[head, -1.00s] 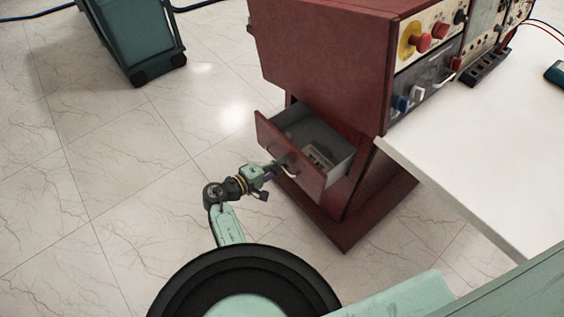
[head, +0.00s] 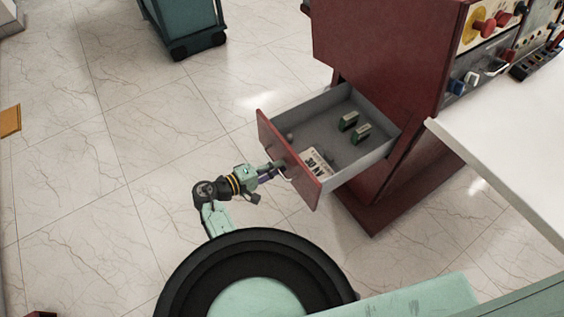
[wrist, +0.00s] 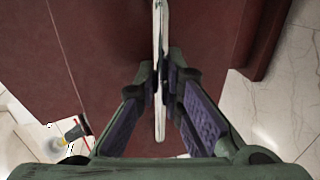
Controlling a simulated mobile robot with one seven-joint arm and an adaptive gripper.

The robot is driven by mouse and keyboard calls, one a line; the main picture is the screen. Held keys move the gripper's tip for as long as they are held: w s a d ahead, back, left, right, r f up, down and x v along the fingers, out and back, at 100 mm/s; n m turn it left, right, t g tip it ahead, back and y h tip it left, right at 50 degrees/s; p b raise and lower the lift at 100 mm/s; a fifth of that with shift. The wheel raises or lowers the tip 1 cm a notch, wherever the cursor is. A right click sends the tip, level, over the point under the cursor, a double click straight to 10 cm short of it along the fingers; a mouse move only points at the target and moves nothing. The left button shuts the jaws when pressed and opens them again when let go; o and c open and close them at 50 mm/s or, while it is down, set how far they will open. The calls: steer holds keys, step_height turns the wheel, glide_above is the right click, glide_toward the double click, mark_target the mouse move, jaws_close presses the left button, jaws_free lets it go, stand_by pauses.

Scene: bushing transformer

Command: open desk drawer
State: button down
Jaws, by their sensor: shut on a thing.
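The desk drawer (head: 298,176) stands well out of the red desk cabinet (head: 385,60) in the head view. Its inside shows a grey floor with two small green-sided blocks (head: 355,128) and a white printed card or label (head: 317,162). My gripper (head: 277,170) is at the drawer's red front, by its metal handle. In the wrist view, my gripper (wrist: 161,85) is shut on the pale handle bar (wrist: 160,120), with one finger on each side. The red drawer front (wrist: 105,50) lies behind it.
A white tabletop (head: 500,140) juts out at the right beside the cabinet. A green wheeled bin (head: 185,25) stands at the back left. The tiled floor (head: 100,130) to the left is clear.

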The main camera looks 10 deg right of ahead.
steer(key=shift+s+a, duration=0.1)
steer(key=shift+a, duration=0.2)
steer(key=c, duration=2)
jaws_free()
steer(key=shift+o, duration=0.2)
steer(key=v, duration=1.2)
